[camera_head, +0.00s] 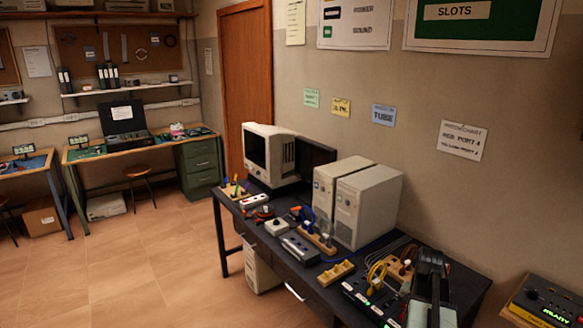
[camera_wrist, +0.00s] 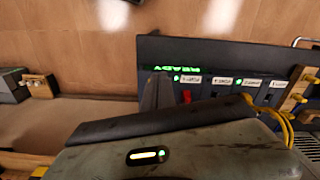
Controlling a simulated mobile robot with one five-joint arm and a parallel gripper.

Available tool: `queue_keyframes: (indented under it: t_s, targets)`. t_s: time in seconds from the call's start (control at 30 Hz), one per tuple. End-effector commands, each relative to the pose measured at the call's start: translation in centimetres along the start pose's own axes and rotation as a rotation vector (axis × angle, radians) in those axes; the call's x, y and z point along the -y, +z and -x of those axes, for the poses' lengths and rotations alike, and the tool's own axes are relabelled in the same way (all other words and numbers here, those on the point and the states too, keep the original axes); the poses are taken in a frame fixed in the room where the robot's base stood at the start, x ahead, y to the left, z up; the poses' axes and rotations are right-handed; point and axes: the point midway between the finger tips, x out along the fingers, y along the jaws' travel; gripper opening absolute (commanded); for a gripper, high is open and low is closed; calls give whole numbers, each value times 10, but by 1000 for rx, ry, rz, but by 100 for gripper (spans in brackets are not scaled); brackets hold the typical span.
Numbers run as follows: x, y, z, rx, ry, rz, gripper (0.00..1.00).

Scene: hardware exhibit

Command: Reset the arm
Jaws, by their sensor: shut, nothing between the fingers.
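My gripper (camera_wrist: 157,92) shows in the wrist view as dark fingers beyond my grey-green wrist housing. The fingers are shut with nothing between them. In the head view my arm (camera_head: 432,285) is at the lower right, over the near right end of the dark workbench (camera_head: 317,285); its fingertips are hard to make out there. A dark panel (camera_wrist: 215,75) with green lit text, white labels and a red part lies beyond the fingers. I cannot tell whether the fingers touch it. In the head view the panel (camera_head: 362,297) is left of my arm.
Two beige computer towers (camera_head: 366,205) and an old monitor (camera_head: 268,155) stand at the bench's back. A separate lit box (camera_head: 545,300) is at far right. The tiled floor (camera_head: 150,260) to the left is clear.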

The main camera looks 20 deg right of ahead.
Motion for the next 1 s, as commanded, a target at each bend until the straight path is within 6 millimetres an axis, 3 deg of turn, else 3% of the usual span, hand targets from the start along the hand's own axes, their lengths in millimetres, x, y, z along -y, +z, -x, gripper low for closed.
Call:
queue_keyframes:
  t_s: [0.17,0.33,0.4,0.5,0.6,0.67,1.0]
  targets:
    - [102,46,0,0,0,194,0]
    - [217,137,0,0,0,480,0]
    - [253,180,0,0,0,601,0]
    - [288,234,0,0,0,751,0]
    - [304,273,0,0,1,866,0]
    - [302,287,0,0,1,925,0]
    - [297,281,0,0,0,992,0]
